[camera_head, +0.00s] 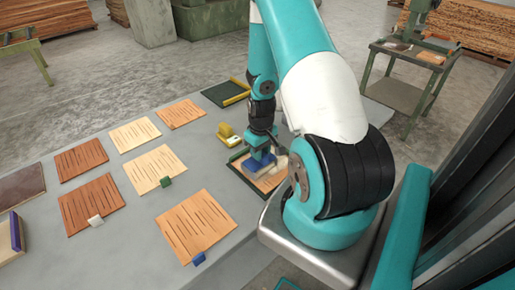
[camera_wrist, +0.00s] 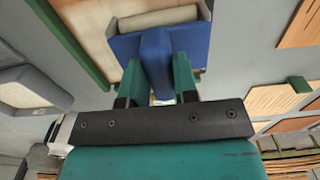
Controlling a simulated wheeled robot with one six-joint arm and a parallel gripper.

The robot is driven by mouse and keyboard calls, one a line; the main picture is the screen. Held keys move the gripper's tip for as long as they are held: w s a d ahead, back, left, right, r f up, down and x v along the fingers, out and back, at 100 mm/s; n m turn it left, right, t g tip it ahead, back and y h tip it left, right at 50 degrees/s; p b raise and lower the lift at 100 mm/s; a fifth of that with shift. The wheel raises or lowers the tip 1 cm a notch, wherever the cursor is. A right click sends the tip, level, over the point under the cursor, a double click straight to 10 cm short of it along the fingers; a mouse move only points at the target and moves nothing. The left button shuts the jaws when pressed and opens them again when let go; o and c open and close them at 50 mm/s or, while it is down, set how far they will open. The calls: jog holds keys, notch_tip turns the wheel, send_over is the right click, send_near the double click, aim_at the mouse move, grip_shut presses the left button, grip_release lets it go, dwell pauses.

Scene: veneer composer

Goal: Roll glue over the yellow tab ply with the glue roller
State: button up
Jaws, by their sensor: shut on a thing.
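My gripper (camera_head: 262,153) is shut on the blue handle of the glue roller (camera_wrist: 155,47), whose pale roller (camera_wrist: 160,18) lies in a blue frame. In the head view the glue roller (camera_head: 259,163) is low over a ply (camera_head: 272,183) on a green-edged board (camera_head: 241,176) near the table's right edge. The ply also shows beside a green bar in the wrist view (camera_wrist: 88,28). My gripper and the roller hide part of it. I see no yellow tab on it, and cannot tell whether the roller touches it.
Plies with a blue tab (camera_head: 199,259), a green tab (camera_head: 166,182) and a white tab (camera_head: 95,221) lie on the grey table (camera_head: 130,245). A yellow block (camera_head: 229,134) and a dark tray with a yellow bar (camera_head: 224,94) stand beyond my gripper. Bare table lies between them.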

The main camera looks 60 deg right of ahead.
jog(key=shift+s+a+r, duration=0.1)
jog(key=shift+s+a, duration=0.15)
jog(key=shift+s, duration=0.85)
jog(key=shift+s+a+r, duration=0.1)
jog(key=shift+s+a, duration=0.15)
jog(key=shift+s, duration=0.85)
jog(key=shift+w+d+f, duration=0.1)
jog(key=shift+w+d, duration=0.05)
jog(key=shift+w, duration=0.6)
jog(key=shift+w+d+f, duration=0.15)
jog(key=shift+w+d, duration=0.05)
jog(key=shift+w, duration=0.6)
jog(key=shift+w+d+f, duration=0.1)
jog(key=shift+w+d, duration=0.05)
jog(key=shift+w, duration=0.6)
jog(key=shift+w+d+r, duration=0.1)
jog(key=shift+w+d, duration=0.1)
jog(key=shift+w, duration=0.5)
jog(key=shift+w+d+r, duration=0.1)
jog(key=shift+w+d, duration=0.05)
jog(key=shift+w, duration=0.6)
jog(key=shift+w+d, duration=0.2)
jog(key=shift+w, duration=0.5)
notch_tip(320, 180, up, 7)
jog(key=p, duration=0.5)
